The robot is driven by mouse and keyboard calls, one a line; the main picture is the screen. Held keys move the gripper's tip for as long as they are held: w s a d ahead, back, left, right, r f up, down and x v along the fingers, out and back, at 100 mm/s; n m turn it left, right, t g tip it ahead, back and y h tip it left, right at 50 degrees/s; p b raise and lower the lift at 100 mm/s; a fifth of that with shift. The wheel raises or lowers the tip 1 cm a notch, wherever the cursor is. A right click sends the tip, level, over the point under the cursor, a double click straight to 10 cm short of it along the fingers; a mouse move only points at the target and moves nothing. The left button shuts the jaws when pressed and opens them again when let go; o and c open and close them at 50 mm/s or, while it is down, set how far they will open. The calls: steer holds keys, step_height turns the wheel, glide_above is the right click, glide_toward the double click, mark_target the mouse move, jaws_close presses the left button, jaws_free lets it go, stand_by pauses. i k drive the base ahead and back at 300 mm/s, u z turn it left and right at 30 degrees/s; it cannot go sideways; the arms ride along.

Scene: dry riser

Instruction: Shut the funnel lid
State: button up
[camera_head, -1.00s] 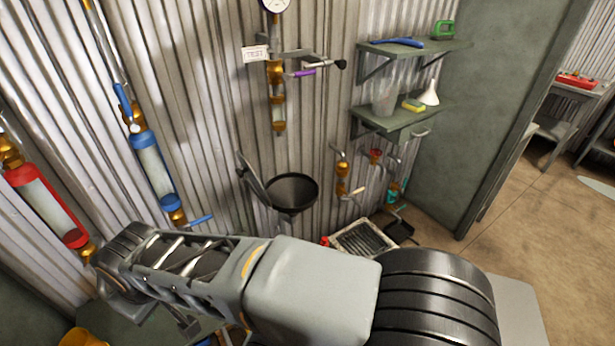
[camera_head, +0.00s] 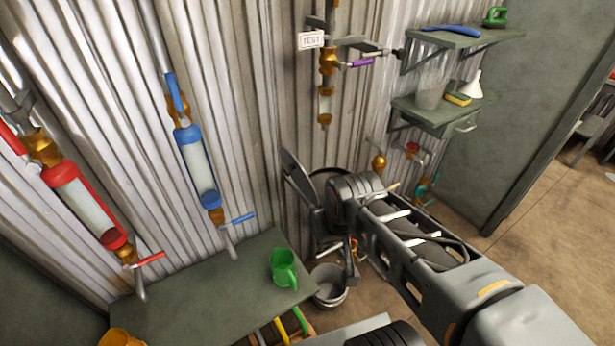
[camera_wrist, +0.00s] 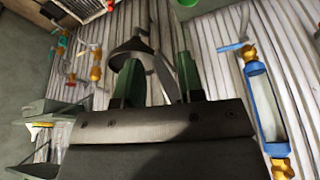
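The black funnel (camera_head: 326,178) is fixed near the corrugated wall in the head view, mostly hidden behind my wrist. Its dark round lid (camera_head: 297,174) stands raised on the funnel's left side. In the wrist view the funnel (camera_wrist: 134,46) appears upside down beyond my fingers, and the lid (camera_wrist: 165,78) shows as a narrow grey shape behind the gap between them. My gripper (camera_wrist: 159,60) has its two green fingers apart. I cannot tell whether a finger touches the lid. The fingertips are not clear in the head view.
A bench (camera_head: 215,285) with a green mug (camera_head: 284,268) stands below left. A metal pot (camera_head: 329,284) is under my wrist. Blue (camera_head: 197,165) and red (camera_head: 85,205) sight tubes are on the wall at left. Shelves (camera_head: 440,112) hang at right, and a purple-handled valve (camera_head: 357,63) is above.

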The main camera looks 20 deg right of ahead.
mark_target(292, 167)
steer(key=z, duration=0.55)
steer(key=k, duration=1.3)
steer(key=u, duration=0.15)
steer(key=i, duration=0.55)
steer(key=u, duration=0.95)
steer(key=i, duration=0.75)
steer(key=u, duration=0.05)
